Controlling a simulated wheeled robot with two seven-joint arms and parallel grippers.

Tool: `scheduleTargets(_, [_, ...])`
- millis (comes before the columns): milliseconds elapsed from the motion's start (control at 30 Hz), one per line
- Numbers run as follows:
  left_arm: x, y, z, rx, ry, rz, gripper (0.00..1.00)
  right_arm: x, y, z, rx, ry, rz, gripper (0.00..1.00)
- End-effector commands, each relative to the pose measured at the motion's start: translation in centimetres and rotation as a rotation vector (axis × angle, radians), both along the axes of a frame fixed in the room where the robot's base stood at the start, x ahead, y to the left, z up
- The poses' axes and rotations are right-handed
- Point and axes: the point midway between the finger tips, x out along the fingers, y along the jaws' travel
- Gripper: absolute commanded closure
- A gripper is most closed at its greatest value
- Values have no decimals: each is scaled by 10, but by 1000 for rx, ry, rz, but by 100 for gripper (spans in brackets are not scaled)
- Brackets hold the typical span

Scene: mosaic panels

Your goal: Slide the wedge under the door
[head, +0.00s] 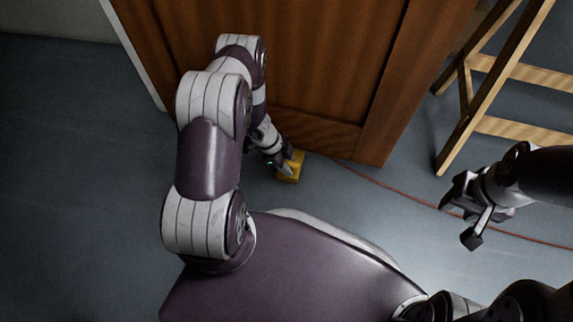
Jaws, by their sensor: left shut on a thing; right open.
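The brown wooden door (300,60) stands at the top middle, its bottom edge close to the grey floor. A yellow wedge (291,169) is low at the floor, just in front of the door's bottom edge. My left gripper (284,165) is shut on the wedge, and its fingers cover part of it. I cannot tell whether any of the wedge is under the door. My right gripper (463,218) is open and empty at the right, above the floor and apart from the door.
A wooden ladder-like stand (482,92) stands at the upper right, beside the door. A thin red cable (385,186) runs over the floor from near the wedge to the right, passing below my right gripper. The floor (80,190) at the left is clear.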

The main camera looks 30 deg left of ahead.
Motion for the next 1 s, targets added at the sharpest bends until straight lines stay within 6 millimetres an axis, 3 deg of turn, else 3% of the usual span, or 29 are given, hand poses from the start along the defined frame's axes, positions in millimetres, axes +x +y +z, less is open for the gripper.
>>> scheduleTargets(733, [14,3,1,3,-10,2,100,0,0,1,0,0,0,57])
scheduleTargets(767, [15,4,1,3,-10,2,58,0,0,1,0,0,0,57])
scheduleTargets(800, [15,4,1,3,-11,2,45,0,0,1,0,0,0,57])
scheduleTargets(833, [14,3,1,3,-10,2,38,0,0,1,0,0,0,57])
scheduleTargets(1000, [12,3,0,1,-6,2,38,0,0,1,0,0,0,57])
